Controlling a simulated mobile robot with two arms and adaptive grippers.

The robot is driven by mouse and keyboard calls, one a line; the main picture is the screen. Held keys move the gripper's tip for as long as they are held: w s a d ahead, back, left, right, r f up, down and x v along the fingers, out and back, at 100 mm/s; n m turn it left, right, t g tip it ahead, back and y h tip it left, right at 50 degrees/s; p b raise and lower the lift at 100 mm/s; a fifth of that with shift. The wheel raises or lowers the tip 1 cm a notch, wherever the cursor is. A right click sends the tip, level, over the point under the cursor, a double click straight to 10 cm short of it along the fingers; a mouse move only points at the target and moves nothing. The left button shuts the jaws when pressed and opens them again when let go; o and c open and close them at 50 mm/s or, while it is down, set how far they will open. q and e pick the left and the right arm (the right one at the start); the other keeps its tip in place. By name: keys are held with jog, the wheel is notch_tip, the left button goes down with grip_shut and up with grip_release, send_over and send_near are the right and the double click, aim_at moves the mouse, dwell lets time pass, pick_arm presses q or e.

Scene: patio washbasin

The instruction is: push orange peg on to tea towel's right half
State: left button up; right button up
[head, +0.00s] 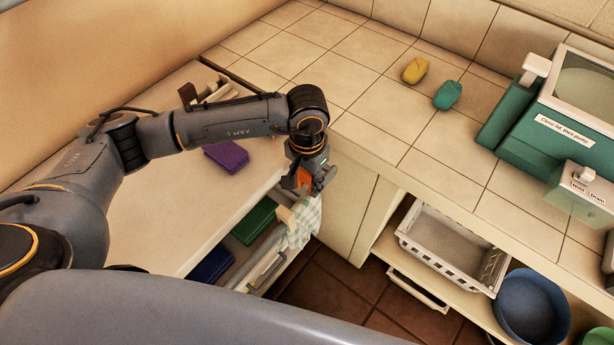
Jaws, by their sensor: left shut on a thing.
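My left gripper (312,186) points downward near the right edge of the pale counter. It is shut on the orange peg (303,178), which shows between its fingers. The tea towel (303,222), pale with a green check, hangs just below the gripper at the front of the shelf under the counter. The peg appears above the towel; I cannot tell whether they touch. A pale wooden piece (285,215) sits at the towel's left side, perhaps another peg. The towel's lower part and right half are hard to make out. My right gripper is out of view.
A purple block (227,156) lies on the counter behind my arm. Green (254,221) and blue (211,265) items sit on the shelf below. The tiled worktop (400,110) holds yellow and teal soaps and a green washer. A white basket (453,250) and blue bowl (532,306) stand lower right.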

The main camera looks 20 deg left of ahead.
aim_at(307, 197)
pick_arm(q)
jog(key=shift+f, duration=0.75)
jog(key=shift+f+b, duration=0.5)
jog(key=shift+f, duration=0.35)
jog(key=shift+f+b, duration=0.35)
jog(key=shift+f, duration=0.45)
jog(key=shift+f+b, duration=1.3)
jog(key=shift+b, duration=0.05)
jog(key=o, duration=0.9)
jog(key=shift+o, duration=0.2)
